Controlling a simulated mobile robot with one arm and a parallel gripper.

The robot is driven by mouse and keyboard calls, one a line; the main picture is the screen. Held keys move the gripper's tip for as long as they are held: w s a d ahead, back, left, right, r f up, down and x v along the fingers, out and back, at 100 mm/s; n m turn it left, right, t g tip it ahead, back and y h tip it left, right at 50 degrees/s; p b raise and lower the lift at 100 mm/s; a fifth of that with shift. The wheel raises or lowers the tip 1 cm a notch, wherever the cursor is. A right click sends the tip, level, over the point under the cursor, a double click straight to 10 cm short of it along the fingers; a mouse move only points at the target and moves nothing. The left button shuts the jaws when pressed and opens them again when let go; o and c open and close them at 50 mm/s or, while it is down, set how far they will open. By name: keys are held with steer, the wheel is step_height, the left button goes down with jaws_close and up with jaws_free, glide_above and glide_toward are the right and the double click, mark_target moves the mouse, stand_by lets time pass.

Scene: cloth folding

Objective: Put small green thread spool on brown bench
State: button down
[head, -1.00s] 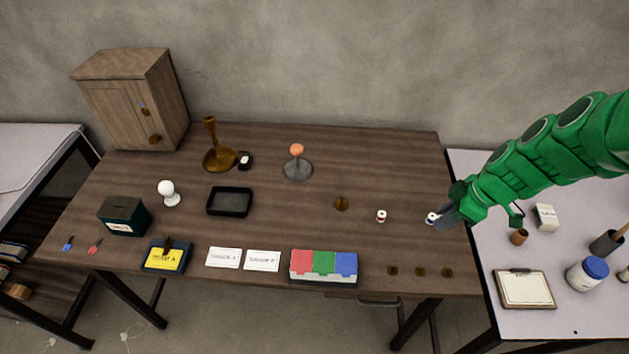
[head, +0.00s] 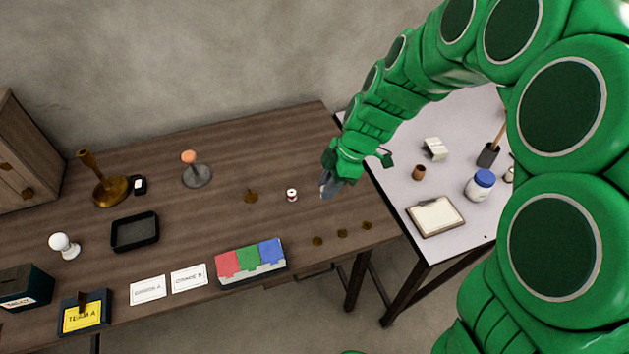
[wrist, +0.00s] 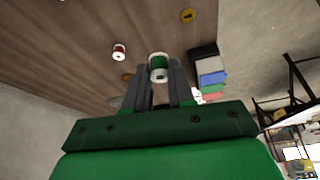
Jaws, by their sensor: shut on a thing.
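The small green thread spool (wrist: 158,68), with white ends, is between the two grey fingers of my gripper (wrist: 156,80) in the wrist view. My gripper is shut on it. In the head view my gripper (head: 328,187) is over the right end of the brown bench (head: 210,150). There the spool is hidden by the fingers and hand. I cannot tell how high it is above the wood. A second spool, white with red thread (head: 291,195), stands on the bench just left of my gripper; it also shows in the wrist view (wrist: 119,52).
Small brass discs (head: 342,233) lie near the front right edge. A red, green and blue block (head: 250,260) lies front centre; a black tray (head: 134,232) is left. A pale side table (head: 400,185) with a clipboard and jars stands right. Bare wood lies between them.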

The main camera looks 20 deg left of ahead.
steer(key=w+a+f, duration=0.4)
steer(key=w+f, duration=0.1)
steer(key=w+a+f, duration=0.2)
steer(key=shift+w+f, duration=0.25)
steer(key=shift+w, duration=0.15)
steer(key=shift+w+a+f, duration=0.15)
steer(key=shift+a+f, duration=0.05)
steer(key=shift+f, duration=0.15)
steer(key=shift+w+f, duration=0.1)
steer(key=shift+f, duration=1.5)
steer(key=shift+a+f, duration=0.1)
steer(key=c, duration=1)
jaws_free()
steer(key=shift+o, duration=0.2)
